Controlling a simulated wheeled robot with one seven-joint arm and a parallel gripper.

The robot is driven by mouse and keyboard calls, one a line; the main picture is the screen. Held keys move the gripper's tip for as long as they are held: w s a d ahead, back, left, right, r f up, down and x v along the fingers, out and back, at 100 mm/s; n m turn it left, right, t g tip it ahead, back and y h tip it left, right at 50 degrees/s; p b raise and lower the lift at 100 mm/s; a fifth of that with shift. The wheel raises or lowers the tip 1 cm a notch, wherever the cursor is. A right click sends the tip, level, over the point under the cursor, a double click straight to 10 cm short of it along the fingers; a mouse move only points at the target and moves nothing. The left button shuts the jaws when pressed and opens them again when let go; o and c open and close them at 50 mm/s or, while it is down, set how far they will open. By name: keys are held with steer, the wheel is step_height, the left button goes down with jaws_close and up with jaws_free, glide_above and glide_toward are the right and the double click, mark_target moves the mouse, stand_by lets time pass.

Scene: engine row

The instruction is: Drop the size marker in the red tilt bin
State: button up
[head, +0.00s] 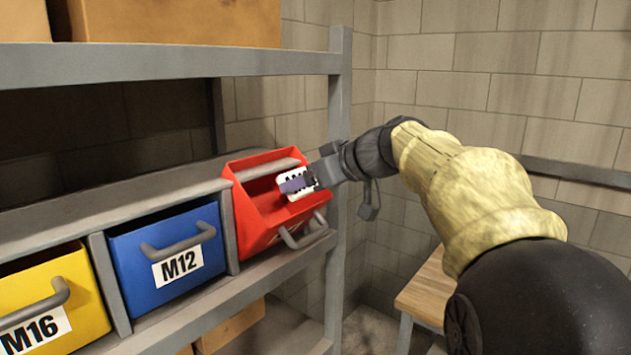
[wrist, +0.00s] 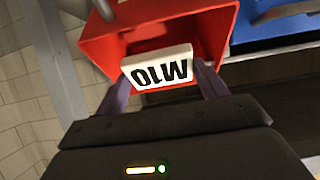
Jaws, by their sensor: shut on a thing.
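The size marker (wrist: 158,68) is a white block with black lettering that reads M10, upside down in the wrist view. It also shows in the head view (head: 294,183), partly hidden by a finger. My gripper (wrist: 160,85) is shut on the marker, with a purple finger at each side of it. In the head view my gripper (head: 300,183) is at the mouth of the red tilt bin (head: 248,212). The bin is tipped forward and open at the top. The marker is in front of its opening; I cannot tell whether it touches the bin.
A blue bin (head: 207,280) labelled M12 and a yellow bin (head: 85,285) labelled M16 sit to the left on the grey shelf. A grey upright post (head: 339,100) stands close to the right of the red bin. A wooden table (head: 428,290) is at lower right.

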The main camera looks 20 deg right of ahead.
steer(key=shift+w+a+r, duration=0.1)
steer(key=shift+w+r, duration=0.2)
steer(key=shift+w+a+r+p, duration=0.2)
steer(key=shift+w+a+p, duration=0.1)
steer(key=shift+a, duration=0.2)
steer(key=shift+s, duration=0.1)
steer(key=shift+d, duration=0.1)
steer(key=o, duration=1.1)
steer(key=shift+c, duration=0.2)
steer(key=b+v, duration=0.5)
steer(key=v, duration=1.2)
